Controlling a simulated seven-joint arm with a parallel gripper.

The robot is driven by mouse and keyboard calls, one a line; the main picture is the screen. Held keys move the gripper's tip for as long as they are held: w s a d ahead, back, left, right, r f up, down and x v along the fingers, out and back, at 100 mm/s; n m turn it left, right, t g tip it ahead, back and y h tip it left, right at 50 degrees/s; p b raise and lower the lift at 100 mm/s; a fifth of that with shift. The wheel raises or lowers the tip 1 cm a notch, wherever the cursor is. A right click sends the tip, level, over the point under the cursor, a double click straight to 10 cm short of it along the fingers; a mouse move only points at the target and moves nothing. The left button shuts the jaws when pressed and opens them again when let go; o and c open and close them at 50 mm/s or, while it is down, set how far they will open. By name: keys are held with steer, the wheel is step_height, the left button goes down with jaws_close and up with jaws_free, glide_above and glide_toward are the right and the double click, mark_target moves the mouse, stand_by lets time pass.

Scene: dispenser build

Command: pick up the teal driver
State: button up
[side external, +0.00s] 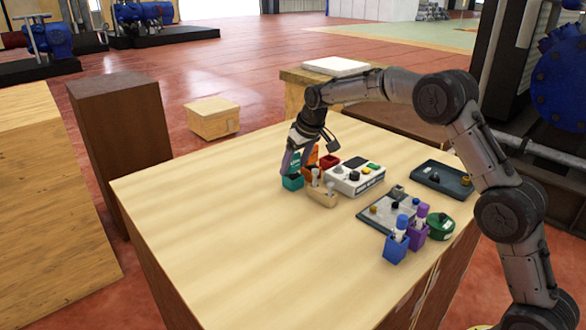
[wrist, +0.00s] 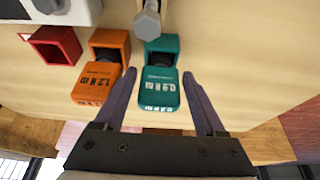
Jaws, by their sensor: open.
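The teal driver (wrist: 160,86) has a blocky handle with white lettering. It stands in a square teal holder (wrist: 171,43), which also shows in the side view (side external: 292,183). My gripper (wrist: 159,74) is open, with one purple-grey finger on each side of the teal driver's handle. In the wrist view a narrow gap shows at each finger; whether either touches is hard to tell. In the side view my gripper (side external: 298,172) is down at the teal holder and partly hides the driver.
An orange driver (wrist: 96,84) stands in an orange holder (wrist: 109,41) close beside my left finger. A red holder (wrist: 54,46) is further left. A wooden holder (side external: 321,198) and a white control box (side external: 355,178) are near. The table's left part is clear.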

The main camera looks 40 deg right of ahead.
jaws_close()
stand_by(0.3)
steer(key=shift+r, duration=0.15)
step_height(320, 180, up, 10)
steer(key=shift+f, duration=0.1)
steer(key=shift+c, duration=1.6)
jaws_free()
jaws_close()
